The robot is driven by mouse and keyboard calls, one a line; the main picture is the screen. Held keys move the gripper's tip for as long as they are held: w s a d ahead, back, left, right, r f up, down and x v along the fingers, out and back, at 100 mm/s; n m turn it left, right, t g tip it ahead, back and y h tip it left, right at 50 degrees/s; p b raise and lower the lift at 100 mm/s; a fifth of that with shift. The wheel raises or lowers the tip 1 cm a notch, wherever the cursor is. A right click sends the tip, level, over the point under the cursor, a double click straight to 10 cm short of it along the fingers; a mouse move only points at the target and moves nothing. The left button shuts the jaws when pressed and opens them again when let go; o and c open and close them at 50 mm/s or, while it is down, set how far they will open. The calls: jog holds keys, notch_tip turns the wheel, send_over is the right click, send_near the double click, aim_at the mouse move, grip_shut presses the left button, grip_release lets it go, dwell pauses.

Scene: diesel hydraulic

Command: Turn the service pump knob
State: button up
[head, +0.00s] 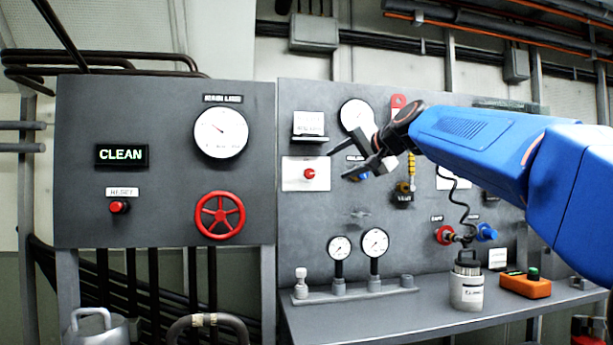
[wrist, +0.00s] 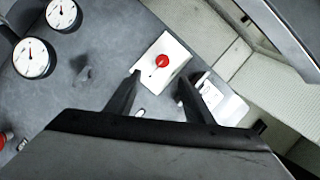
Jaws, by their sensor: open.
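A small red knob (head: 309,173) sits on a white plate on the right grey panel. It is probably the service pump knob; I can read no label on it. In the wrist view the red knob (wrist: 162,61) shows whole, on its tilted white plate (wrist: 180,50). My gripper (head: 337,164) is open and empty, its fingers pointing left toward the plate, just right of the knob in the head view. In the wrist view the fingertips (wrist: 158,80) lie either side of and below the knob, with no visible contact.
The left panel has a gauge (head: 221,133), a CLEAN display (head: 122,155), a red reset button (head: 119,207) and a red handwheel (head: 220,215). A shelf (head: 400,320) below carries two gauges (head: 375,243), a canister (head: 467,289) and an orange box (head: 525,287).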

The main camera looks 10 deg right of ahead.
aim_at(311, 173)
jog(key=x, duration=1.2)
jog(key=r+x, duration=0.1)
jog(key=x, duration=0.4)
jog(key=shift+w+f, duration=0.1)
jog(key=shift+w, duration=0.4)
jog(key=c, duration=1)
